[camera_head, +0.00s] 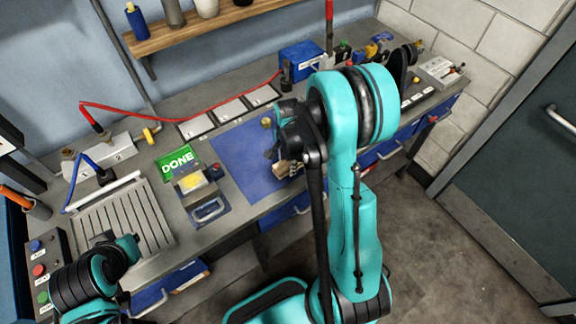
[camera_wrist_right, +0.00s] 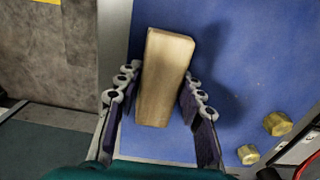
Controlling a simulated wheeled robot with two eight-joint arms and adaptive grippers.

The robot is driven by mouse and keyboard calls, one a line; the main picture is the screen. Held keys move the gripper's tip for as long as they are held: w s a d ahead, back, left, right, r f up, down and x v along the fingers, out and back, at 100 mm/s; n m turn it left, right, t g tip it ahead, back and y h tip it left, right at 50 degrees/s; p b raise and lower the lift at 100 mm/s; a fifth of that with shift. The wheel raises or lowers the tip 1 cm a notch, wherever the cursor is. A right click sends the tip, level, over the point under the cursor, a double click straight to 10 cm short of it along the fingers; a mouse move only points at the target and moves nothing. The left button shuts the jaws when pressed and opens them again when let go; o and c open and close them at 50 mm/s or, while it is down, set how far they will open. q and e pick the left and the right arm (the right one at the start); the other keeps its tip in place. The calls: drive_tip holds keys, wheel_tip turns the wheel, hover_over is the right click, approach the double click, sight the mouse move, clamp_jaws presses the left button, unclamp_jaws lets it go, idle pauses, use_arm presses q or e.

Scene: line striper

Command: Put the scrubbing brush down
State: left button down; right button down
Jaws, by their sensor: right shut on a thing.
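The scrubbing brush (camera_wrist_right: 165,75) shows in the right wrist view as a plain wooden block over the blue mat (camera_wrist_right: 255,55). My right gripper (camera_wrist_right: 160,92) has one finger on each side of it and is shut on it. A shadow falls on the mat to its right; I cannot tell whether the brush touches the mat. In the head view, my right arm hides most of this gripper, and a bit of the wooden brush (camera_head: 282,168) shows at the mat's (camera_head: 238,165) right part. My left arm is at the lower left, its fingers not clearly visible.
Two brass hex pieces (camera_wrist_right: 278,123) lie on the mat near the right finger. Left of the mat are a green DONE sign (camera_head: 177,162), a device with a yellow pad (camera_head: 192,182) and a ribbed metal tray (camera_head: 122,222). The mat's left part is bare.

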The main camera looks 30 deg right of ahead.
drive_tip(key=shift+f, duration=0.35)
drive_tip(key=shift+f, duration=0.15)
drive_tip(key=c, duration=1)
unclamp_jaws()
drive_tip(key=shift+s, duration=0.1)
drive_tip(key=shift+o, duration=0.2)
